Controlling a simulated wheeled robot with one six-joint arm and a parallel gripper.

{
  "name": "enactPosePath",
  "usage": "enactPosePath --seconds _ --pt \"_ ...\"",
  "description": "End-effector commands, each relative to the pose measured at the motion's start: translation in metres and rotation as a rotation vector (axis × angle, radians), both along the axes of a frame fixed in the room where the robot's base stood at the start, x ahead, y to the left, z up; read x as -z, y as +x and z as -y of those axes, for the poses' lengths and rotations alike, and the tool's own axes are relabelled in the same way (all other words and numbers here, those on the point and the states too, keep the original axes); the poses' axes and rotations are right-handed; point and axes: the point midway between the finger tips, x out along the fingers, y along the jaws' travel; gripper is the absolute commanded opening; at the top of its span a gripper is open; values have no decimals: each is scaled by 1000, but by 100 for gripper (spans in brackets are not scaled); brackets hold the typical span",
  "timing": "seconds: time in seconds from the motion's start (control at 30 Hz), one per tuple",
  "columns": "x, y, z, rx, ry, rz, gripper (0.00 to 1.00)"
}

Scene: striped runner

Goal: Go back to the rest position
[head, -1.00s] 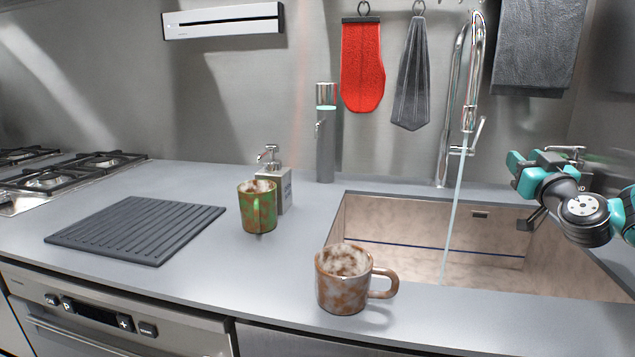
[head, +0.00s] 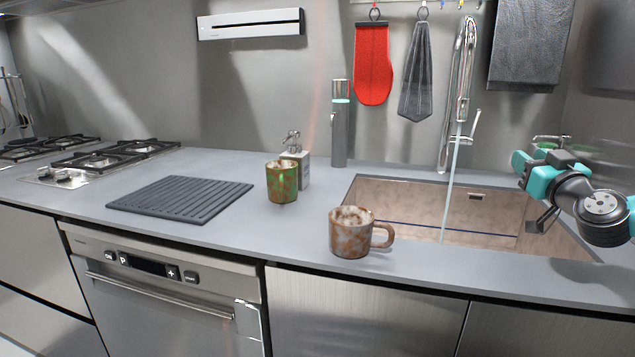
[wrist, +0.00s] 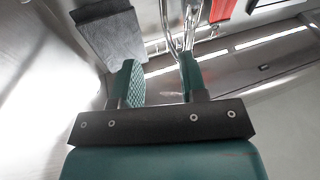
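My gripper (wrist: 158,82) shows in the wrist view with its two green-padded fingers apart and nothing between them. In the head view my arm is at the right, over the right end of the sink, and the gripper end (head: 541,220) is partly hidden by my own links. A brown mottled mug (head: 351,238) stands upright on the counter in front of the sink's left corner, handle to the right. A green and brown mug (head: 282,184) stands upright farther back, beside a soap dispenser. Both mugs are well to the left of my gripper.
Water runs from the tall faucet (head: 461,90) into the sink (head: 400,208). A ridged dark drying mat (head: 180,199) lies on the left counter, with a gas hob (head: 95,160) beyond.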

Motion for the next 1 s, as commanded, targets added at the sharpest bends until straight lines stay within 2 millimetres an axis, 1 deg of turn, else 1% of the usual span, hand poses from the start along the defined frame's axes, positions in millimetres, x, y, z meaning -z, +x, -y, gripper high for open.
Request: enactPosePath --seconds 0.17,0.27,0.37,0.43,0.47,0.53,0.57,0.6,0.67,0.7,0.73,0.77,0.8,0.83,0.87,0.9,0.97,1.0 --pt "-2 -2 -38 -110 -1 -58 39" --pt "-1 -6 -68 -193 0 -110 39" --pt "1 -15 -103 -291 0 -182 39" --pt "4 -25 -132 -370 -2 -249 39" --pt "6 -31 -144 -405 -3 -282 39" --pt "12 -50 -178 -497 -9 -377 39" --pt "15 -61 -194 -540 -13 -428 39" --pt "20 -79 -216 -599 -19 -507 39" --pt "31 -112 -246 -682 -35 -650 39" --pt "38 -138 -263 -726 -48 -752 39" --pt "44 -157 -272 -750 -58 -828 39" --pt "50 -176 -279 -769 -69 -903 39" --pt "57 -200 -286 -785 -84 -998 39" --pt "62 -218 -290 -791 -95 -1066 39" --pt "66 -234 -291 -793 -107 -1129 39" --pt "72 -255 -292 -789 -120 -1211 39" --pt "79 -285 -290 -773 -143 -1324 39" --pt "83 -303 -287 -756 -159 -1393 39"
